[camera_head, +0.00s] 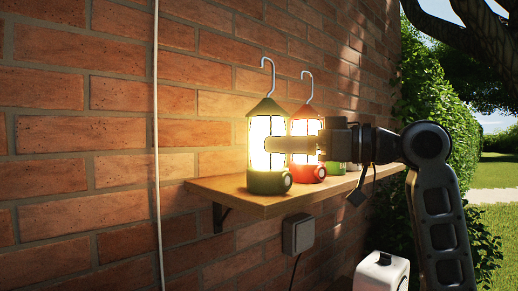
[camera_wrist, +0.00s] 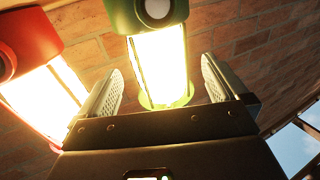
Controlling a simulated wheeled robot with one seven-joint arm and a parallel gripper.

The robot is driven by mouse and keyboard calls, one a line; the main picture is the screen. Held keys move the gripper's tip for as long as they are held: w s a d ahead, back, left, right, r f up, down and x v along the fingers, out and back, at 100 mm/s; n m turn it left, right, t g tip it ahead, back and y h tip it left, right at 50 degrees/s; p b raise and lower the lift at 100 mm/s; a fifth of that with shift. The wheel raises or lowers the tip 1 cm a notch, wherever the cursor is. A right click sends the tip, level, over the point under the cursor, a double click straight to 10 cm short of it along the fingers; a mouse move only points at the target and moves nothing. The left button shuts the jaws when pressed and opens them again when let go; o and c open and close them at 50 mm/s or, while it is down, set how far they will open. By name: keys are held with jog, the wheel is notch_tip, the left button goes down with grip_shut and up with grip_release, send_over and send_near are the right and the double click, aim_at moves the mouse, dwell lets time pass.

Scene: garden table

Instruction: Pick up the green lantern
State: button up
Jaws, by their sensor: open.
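The green lantern (camera_head: 268,181) stands upright and lit at the near end of the wooden shelf in the head view, with a dark conical top and a hook. My gripper (camera_head: 268,145) reaches in from the right, one pale lit finger crossing in front of the lamp glass. In the wrist view, my gripper (camera_wrist: 158,88) is open, with a finger on each side of the green lantern (camera_wrist: 158,55). Its base with a round knob is at the top of that view. I cannot tell whether either finger touches it.
A lit red lantern (camera_head: 308,173) stands just right of the green one; it also shows in the wrist view (camera_wrist: 32,38), near the left finger. A small green object (camera_head: 335,169) is partly hidden behind my gripper. The brick wall (camera_head: 100,155) backs the wooden shelf (camera_head: 240,199).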

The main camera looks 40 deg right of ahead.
aim_at(261, 142)
jog(key=p+x, duration=0.2)
jog(key=x, duration=0.3)
jog(key=shift+w+a, duration=0.15)
jog(key=shift+w, duration=0.25)
jog(key=c, duration=1.3)
jog(key=shift+r, duration=0.1)
notch_tip(261, 142, up, 10)
jog(key=shift+f+b, duration=0.1)
jog(key=shift+b, duration=0.45)
